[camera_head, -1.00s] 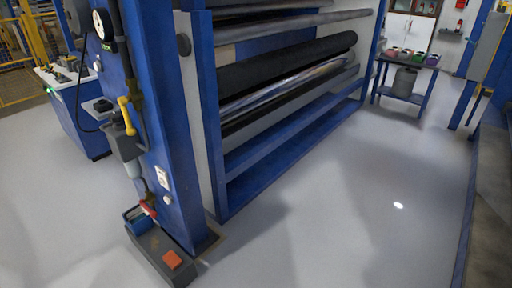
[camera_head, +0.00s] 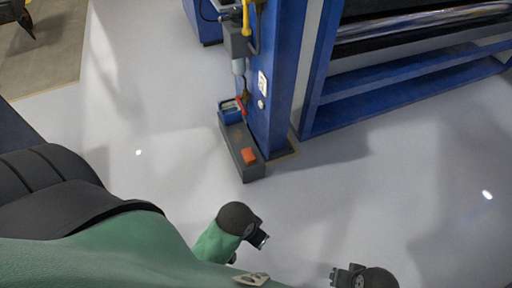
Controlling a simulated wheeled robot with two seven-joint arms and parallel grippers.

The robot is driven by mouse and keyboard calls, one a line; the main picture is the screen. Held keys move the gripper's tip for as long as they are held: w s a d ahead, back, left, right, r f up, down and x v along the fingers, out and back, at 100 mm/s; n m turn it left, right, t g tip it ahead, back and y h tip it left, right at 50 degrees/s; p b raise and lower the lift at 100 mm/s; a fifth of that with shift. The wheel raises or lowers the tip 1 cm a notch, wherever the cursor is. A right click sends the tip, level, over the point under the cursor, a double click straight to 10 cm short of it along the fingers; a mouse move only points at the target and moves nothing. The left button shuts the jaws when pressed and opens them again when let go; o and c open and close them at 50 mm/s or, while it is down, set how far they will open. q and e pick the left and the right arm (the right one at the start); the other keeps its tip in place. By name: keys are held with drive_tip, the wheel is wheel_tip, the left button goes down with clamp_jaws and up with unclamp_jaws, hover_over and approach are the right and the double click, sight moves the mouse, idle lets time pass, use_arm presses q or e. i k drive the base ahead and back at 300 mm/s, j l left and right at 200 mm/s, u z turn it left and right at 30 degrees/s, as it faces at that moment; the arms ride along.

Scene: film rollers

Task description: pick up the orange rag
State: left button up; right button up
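The orange rag (camera_head: 249,156) is a small folded orange piece lying on the near end of a dark grey ledge (camera_head: 243,172) at the foot of the blue machine post. My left gripper (camera_head: 261,240) is below the rag in the picture, apart from it. My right gripper (camera_head: 335,275) is at the bottom edge, right of the left one, also apart from the rag. Both grippers are small and dark, and I cannot tell whether their fingers are open. I see nothing held in either.
The roller machine's blue frame (camera_head: 400,95) stands to the right. The grey floor (camera_head: 170,190) around the ledge is clear.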

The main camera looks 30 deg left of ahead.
sight(248, 156)
drive_tip(key=i+l+u, duration=0.2)
drive_tip(key=i+l, duration=0.2)
drive_tip(key=i+l+u, duration=0.25)
drive_tip(key=l, duration=0.25)
drive_tip(key=i, duration=0.1)
